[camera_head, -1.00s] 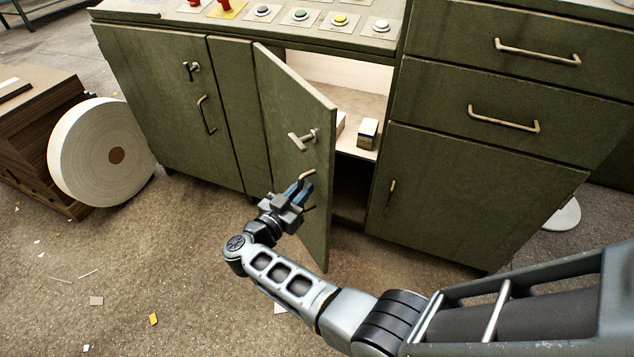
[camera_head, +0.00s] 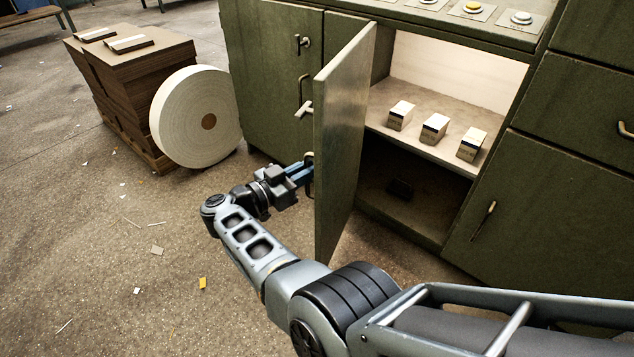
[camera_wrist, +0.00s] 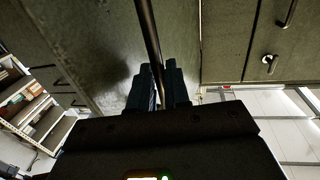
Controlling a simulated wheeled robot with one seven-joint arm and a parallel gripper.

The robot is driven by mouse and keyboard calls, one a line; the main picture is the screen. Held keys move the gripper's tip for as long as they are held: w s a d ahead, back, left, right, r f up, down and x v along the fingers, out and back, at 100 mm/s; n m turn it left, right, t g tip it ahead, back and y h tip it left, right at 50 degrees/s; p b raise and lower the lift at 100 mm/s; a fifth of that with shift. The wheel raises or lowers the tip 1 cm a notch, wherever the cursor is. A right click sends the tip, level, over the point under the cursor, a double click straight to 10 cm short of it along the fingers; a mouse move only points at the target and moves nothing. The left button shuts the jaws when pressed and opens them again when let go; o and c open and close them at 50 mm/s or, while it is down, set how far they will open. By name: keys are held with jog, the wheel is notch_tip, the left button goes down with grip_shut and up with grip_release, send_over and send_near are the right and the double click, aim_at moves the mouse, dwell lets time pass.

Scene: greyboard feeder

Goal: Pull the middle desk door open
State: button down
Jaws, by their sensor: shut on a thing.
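The middle desk door (camera_head: 342,130) is a green panel standing wide open, swung out from the cabinet toward me. My gripper (camera_head: 305,173) is shut on its curved metal handle (camera_head: 309,160), on the door's outer face. In the wrist view the handle bar (camera_wrist: 150,38) runs down between the fingers of my gripper (camera_wrist: 160,85). A T-shaped latch (camera_head: 303,109) sits on the door above the handle. The door's inner side faces right in the head view. Part of the handle is hidden by the fingers.
Inside the opening, a shelf (camera_head: 448,153) carries three small boxes (camera_head: 434,128), with a dark object (camera_head: 400,188) below. A white roll (camera_head: 190,125) and a stack of boards (camera_head: 120,85) stand at left. The floor (camera_head: 120,270) in front is mostly clear.

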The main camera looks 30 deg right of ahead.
jog(key=shift+w+d, duration=0.25)
jog(key=shift+w, duration=0.05)
jog(key=c, duration=1.3)
grip_release()
jog(key=shift+d, duration=0.1)
jog(key=shift+s+a, duration=0.2)
jog(key=shift+a, duration=1.1)
jog(key=shift+s+a, duration=0.25)
jog(key=shift+a, duration=1.05)
jog(key=shift+s+a, duration=0.2)
jog(key=shift+a, duration=1.1)
